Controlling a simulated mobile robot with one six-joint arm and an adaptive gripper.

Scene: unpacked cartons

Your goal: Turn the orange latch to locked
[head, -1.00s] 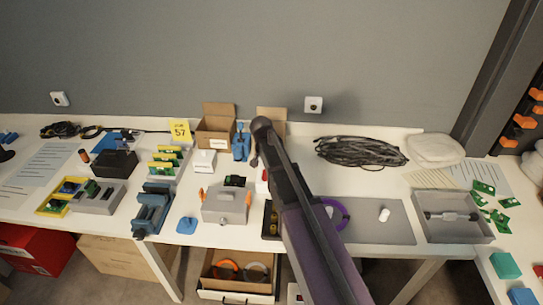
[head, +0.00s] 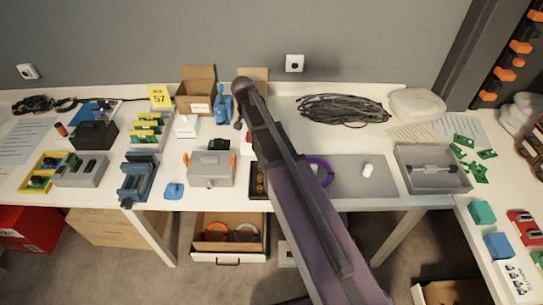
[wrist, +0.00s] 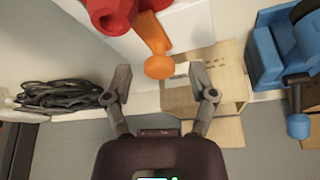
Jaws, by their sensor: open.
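An orange lever (wrist: 152,38) with a round knob shows in the wrist view, joined to a red body (wrist: 108,12) on a white block. My gripper (wrist: 160,70) is open, and the knob appears between its two fingertips; I cannot tell the gap in depth. In the head view my arm covers most of this spot; a bit of the red body (head: 248,138) shows beside it. A grey box (head: 211,171) left of it on the table has small orange parts on its sides.
A blue device (wrist: 268,58) with a ball-ended lever stands close to the right finger in the wrist view. An open carton (head: 196,103) stands behind, and a black cable coil (head: 343,109) lies to the right. A grey mat (head: 378,172) is mostly clear.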

